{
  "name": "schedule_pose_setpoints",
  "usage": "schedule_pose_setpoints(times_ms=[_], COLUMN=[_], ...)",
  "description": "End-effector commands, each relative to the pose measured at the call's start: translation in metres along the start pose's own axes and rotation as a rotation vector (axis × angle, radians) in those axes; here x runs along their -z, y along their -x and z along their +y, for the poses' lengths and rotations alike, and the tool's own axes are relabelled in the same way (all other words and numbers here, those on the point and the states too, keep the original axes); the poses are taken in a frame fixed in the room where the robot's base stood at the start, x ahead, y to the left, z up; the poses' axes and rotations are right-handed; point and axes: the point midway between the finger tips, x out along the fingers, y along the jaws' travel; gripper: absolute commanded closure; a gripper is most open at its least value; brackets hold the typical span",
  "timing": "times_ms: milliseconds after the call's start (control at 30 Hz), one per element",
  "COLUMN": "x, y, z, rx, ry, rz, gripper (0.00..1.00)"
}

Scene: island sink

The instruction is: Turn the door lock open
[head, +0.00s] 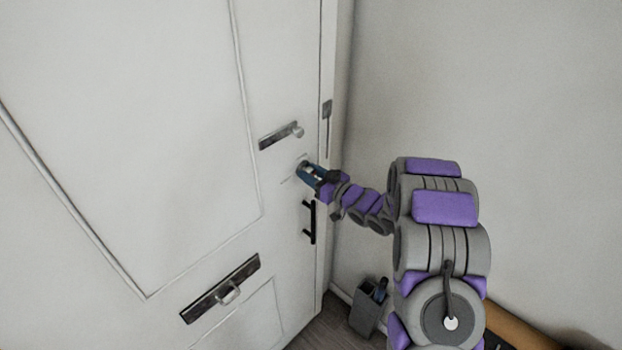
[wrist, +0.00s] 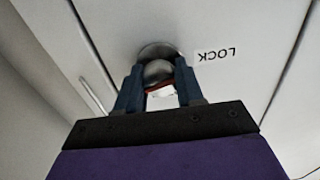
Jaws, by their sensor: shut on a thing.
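The white door (head: 130,130) fills the left and middle of the head view and looks closed. The door lock (wrist: 158,72) is a round metal knob on a round plate, beside a label reading LOCK in the wrist view. In the head view the lock (head: 302,165) is mostly hidden by my gripper. My gripper (head: 308,172) reaches the door near its right edge. In the wrist view my gripper (wrist: 158,85) has one blue finger on each side of the knob and is shut on it. A small reddish part and a white part show between the fingers.
A metal latch (head: 281,135) is above the lock and a black handle (head: 309,222) below it. A mail slot plate (head: 222,288) is lower left. A grey bin (head: 367,311) stands on the floor by the right wall (head: 500,90).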

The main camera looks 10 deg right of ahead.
Motion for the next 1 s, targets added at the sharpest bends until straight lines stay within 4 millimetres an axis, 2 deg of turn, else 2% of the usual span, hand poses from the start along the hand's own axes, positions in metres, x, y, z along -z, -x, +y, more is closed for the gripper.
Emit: schedule_pose_setpoints(times_ms=[1000], x=[-0.0058], y=[0.0000], z=[-0.0015], rx=[0.000], ry=[0.965], rz=[0.000], gripper=[0.93])
